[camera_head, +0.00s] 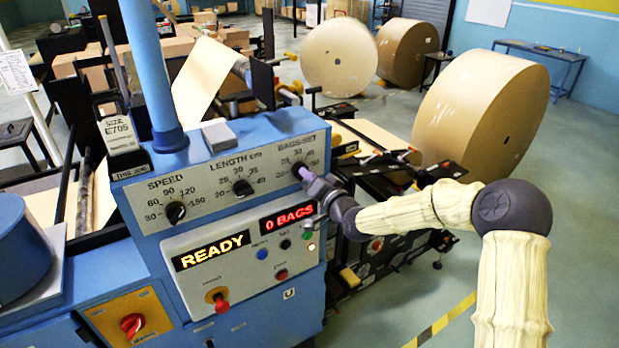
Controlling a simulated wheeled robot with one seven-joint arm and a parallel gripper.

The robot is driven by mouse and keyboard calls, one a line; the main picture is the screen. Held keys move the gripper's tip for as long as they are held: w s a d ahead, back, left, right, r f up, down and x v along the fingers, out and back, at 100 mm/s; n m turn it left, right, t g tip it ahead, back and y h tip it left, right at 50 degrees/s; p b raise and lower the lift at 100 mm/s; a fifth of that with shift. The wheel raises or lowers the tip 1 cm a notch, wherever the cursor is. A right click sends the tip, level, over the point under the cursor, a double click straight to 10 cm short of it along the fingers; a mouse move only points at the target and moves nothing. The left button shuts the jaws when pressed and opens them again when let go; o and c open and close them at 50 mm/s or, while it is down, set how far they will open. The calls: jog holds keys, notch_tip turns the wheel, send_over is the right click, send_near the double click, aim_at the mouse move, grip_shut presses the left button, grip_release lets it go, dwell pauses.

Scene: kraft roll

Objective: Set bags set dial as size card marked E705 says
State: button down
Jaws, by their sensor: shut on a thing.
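The bags set dial sits at the right end of the grey panel (225,170) under the label "BAGS-SET". My gripper (303,172) reaches in from the right and is shut on this dial, hiding most of it, so I cannot tell where its pointer stands. The size card (117,132) marked E705 stands upright at the panel's upper left, above a dark "THIS JOB" plate (107,172). Any smaller writing on the card is too small to read.
The speed dial (175,212) and length dial (243,187) are left of my gripper. Below, displays read READY (211,250) and 0 BAGS (287,218), above several buttons and a red knob (221,303). Large kraft rolls (480,120) stand behind.

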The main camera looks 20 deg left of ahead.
jog(key=shift+f+n+b, duration=0.15)
jog(key=shift+n+b, duration=0.15)
jog(key=shift+b, duration=0.25)
jog(key=shift+s+a+n+b, duration=0.1)
jog(key=shift+n+b, duration=1.95)
jog(key=shift+b, duration=1.35)
jog(key=shift+s+n+b, duration=0.1)
jog(key=shift+n+b, duration=1.95)
jog(key=shift+b, duration=1.35)
jog(key=c, duration=1.5)
grip_release()
jog(key=shift+w, duration=0.1)
jog(key=shift+o, duration=0.2)
jog(key=shift+r, duration=0.2)
